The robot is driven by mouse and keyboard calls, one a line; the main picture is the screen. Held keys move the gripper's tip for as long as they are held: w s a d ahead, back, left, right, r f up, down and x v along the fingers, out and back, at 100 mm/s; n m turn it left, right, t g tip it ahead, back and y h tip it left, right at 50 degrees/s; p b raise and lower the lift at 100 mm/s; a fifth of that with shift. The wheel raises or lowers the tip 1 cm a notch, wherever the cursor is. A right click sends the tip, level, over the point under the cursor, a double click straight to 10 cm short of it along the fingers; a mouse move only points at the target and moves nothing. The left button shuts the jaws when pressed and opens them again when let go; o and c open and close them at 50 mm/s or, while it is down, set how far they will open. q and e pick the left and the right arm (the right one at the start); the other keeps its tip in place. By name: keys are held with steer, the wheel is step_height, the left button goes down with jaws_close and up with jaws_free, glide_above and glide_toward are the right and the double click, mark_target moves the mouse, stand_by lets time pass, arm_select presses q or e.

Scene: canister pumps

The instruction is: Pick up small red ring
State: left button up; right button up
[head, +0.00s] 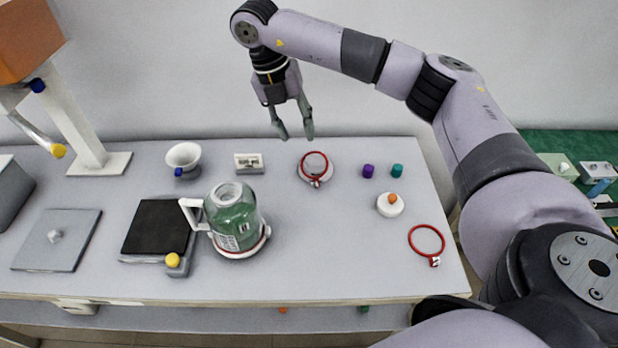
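Two red rings with small tags lie on the grey table. One red ring (325,160) is at the back, on or around a white round piece (304,174), with its tag toward the front. The other red ring (411,234) lies near the front right corner and looks larger, though it is also closer to me. My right gripper (296,136) points down above the back of the table, a little left of the back ring. Its fingers are apart with nothing between them. My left gripper is not in view.
A green canister (236,222) with a white handle stands left of centre. The front middle is clear.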

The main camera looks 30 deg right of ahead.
steer(key=f, duration=0.1)
steer(key=p, duration=0.2)
glide_above(314, 183)
steer(key=a, duration=0.1)
steer(key=f, duration=1.2)
steer(key=shift+w+a, duration=0.2)
steer(key=x, duration=0.3)
steer(key=p+x, duration=0.1)
steer(key=x, duration=0.1)
steer(key=shift+w+d, duration=0.1)
steer(key=shift+w, duration=0.2)
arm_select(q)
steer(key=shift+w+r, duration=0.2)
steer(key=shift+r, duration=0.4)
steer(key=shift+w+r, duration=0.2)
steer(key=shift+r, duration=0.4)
arm_select(e)
steer(key=shift+c, duration=0.2)
jaws_close()
